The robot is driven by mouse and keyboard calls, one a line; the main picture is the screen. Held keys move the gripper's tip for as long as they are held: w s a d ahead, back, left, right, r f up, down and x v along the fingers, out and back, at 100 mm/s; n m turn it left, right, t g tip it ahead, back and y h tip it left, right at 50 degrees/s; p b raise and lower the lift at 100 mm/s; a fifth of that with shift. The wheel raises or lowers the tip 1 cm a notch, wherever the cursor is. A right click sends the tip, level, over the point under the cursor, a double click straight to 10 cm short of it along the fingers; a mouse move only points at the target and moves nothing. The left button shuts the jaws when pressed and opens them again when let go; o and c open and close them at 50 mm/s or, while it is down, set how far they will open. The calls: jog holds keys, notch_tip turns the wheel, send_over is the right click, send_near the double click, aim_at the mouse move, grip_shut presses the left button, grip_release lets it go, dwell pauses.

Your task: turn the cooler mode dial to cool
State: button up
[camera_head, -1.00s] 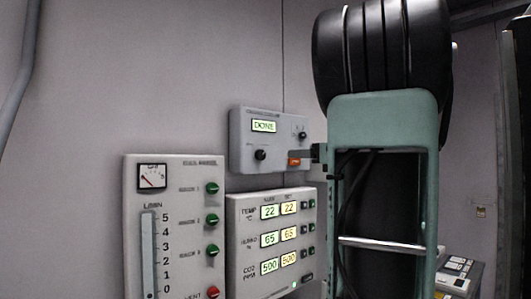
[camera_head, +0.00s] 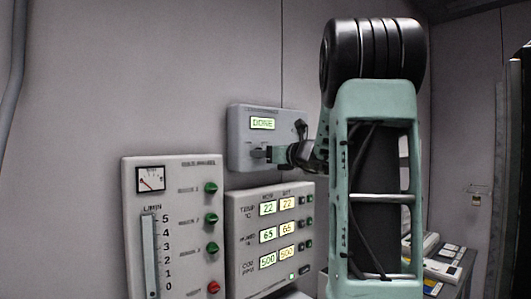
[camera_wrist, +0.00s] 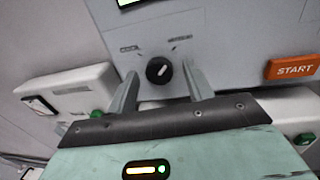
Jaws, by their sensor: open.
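The cooler panel (camera_head: 240,122) is a grey wall box with a lit display (camera_head: 262,123) reading DONE. In the wrist view its round black mode dial (camera_wrist: 158,71) has a white pointer mark that seems to lean to the upper right. Two small labels sit above the dial, too blurred to read. My gripper (camera_wrist: 160,78) is open, with one finger on each side of the dial; whether either touches it I cannot tell. In the head view my gripper (camera_head: 268,153) is in front of the panel's lower part and partly hides the dial.
An orange START button (camera_wrist: 292,67) is right of the dial. Below the cooler panel is a climate panel (camera_head: 233,235) with lit numbers. Left of it stands a gas panel (camera_head: 180,175) with a gauge and green knobs. Bare wall lies above.

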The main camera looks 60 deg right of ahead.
jog(key=c, duration=1)
jog(key=shift+o, duration=0.2)
jog(key=shift+f+b, duration=0.15)
jog(key=shift+b, duration=0.4)
jog(key=shift+a+r+n+g+h+b, duration=0.1)
jog(key=shift+n+g+h+b, duration=0.2)
jog(key=shift+n+b, duration=2.9)
jog(key=shift+a+r+n+g+h+b, duration=0.1)
jog(key=shift+n+g+h+b, duration=0.2)
jog(key=shift+n+b, duration=2.9)
jog(key=shift+n+g+h+b, duration=0.25)
jog(key=shift+n+b, duration=1.65)
jog(key=shift+b, duration=2.6)
